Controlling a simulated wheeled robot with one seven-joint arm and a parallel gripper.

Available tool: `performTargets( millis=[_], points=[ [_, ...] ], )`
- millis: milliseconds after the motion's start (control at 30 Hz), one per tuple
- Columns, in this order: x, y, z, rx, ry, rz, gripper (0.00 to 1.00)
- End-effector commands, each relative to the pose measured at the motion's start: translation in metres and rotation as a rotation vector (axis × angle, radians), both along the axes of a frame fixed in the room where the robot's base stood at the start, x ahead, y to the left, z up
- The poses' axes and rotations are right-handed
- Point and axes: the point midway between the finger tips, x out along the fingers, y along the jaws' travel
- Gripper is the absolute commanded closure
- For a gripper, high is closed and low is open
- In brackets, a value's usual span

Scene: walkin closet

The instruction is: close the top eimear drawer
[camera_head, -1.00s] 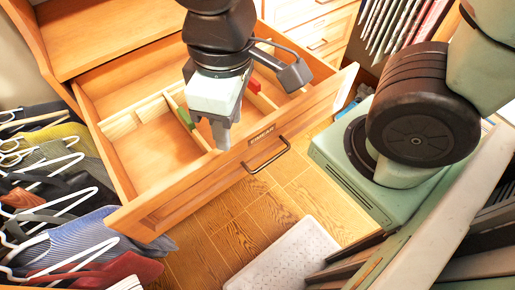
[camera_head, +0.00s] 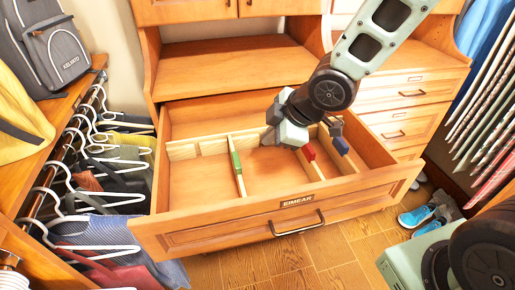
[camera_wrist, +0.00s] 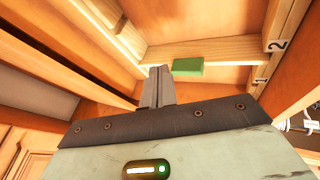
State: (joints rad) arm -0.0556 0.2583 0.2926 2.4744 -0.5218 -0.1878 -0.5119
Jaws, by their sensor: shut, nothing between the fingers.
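The top drawer (camera_head: 222,236), labelled EIMEAR (camera_head: 298,200), stands pulled far out of the wooden cabinet. Its dark bar handle (camera_head: 297,224) is on the front panel below the label. Wooden dividers split the inside, one with a green block (camera_head: 236,163) and one with a red block (camera_head: 308,152). My gripper (camera_head: 268,138) reaches over the drawer towards its back, behind the front panel and away from the handle. In the wrist view, my gripper's fingers (camera_wrist: 157,88) are together and empty, beside the green block (camera_wrist: 188,66) and a divider (camera_wrist: 215,49).
Hangers with clothes (camera_head: 95,165) crowd the left side of the drawer. Closed drawers (camera_head: 400,115) stand to the right. Blue shoes (camera_head: 418,214) lie on the floor at the right. The wooden floor (camera_head: 260,265) in front of the drawer shows clear.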

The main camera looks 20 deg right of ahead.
Motion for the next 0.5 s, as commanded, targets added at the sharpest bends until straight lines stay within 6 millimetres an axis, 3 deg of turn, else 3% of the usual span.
performTargets(
  millis=[233,500],
  points=[
    [0.016,0.005,-0.014,0.012,-0.043,0.054,1.0],
    [0.038,0.023,-0.053,0.009,-0.038,0.052,1.0]
  ],
)
